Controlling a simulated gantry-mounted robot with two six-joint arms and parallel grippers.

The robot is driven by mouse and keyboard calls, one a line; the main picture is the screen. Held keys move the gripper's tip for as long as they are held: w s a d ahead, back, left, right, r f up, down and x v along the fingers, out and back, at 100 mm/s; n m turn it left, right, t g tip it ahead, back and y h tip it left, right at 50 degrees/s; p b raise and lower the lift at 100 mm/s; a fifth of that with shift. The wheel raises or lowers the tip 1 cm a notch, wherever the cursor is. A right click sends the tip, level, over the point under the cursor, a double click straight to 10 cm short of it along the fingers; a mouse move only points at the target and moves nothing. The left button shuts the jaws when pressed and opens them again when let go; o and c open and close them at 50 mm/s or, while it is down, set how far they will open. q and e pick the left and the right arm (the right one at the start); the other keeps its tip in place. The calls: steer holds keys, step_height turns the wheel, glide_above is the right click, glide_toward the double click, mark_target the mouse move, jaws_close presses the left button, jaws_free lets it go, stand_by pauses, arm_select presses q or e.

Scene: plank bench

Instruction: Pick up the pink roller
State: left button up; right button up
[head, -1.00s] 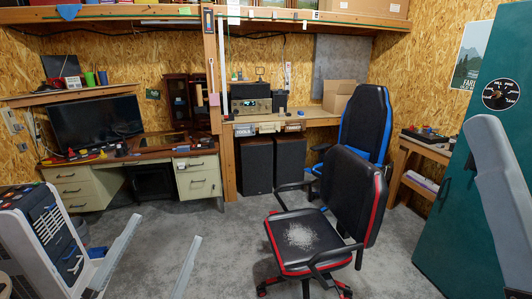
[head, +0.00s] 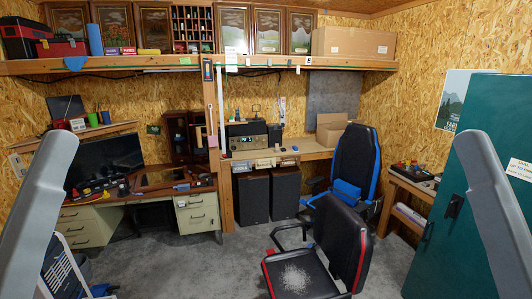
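I cannot make out a pink roller for certain. A small pinkish thing (head: 213,141) hangs on the wooden post in the middle, too small to identify. A blue roll (head: 95,40) stands upright on the high shelf at the left. Grey links of my arms show at the left and right edges of the head view. Neither gripper is in view.
The high shelf (head: 270,66) holds toolboxes, pictures and a cardboard box (head: 353,43). A cluttered desk (head: 155,186) stands at the left. A black-and-red chair (head: 342,238) and a blue-edged chair (head: 352,160) block the middle right. A green cabinet (head: 466,222) stands at the right. Some floor at centre-left is clear.

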arm_select(q)
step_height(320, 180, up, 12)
steer(key=p, duration=0.8)
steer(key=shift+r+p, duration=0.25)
steer(key=shift+p, duration=0.1)
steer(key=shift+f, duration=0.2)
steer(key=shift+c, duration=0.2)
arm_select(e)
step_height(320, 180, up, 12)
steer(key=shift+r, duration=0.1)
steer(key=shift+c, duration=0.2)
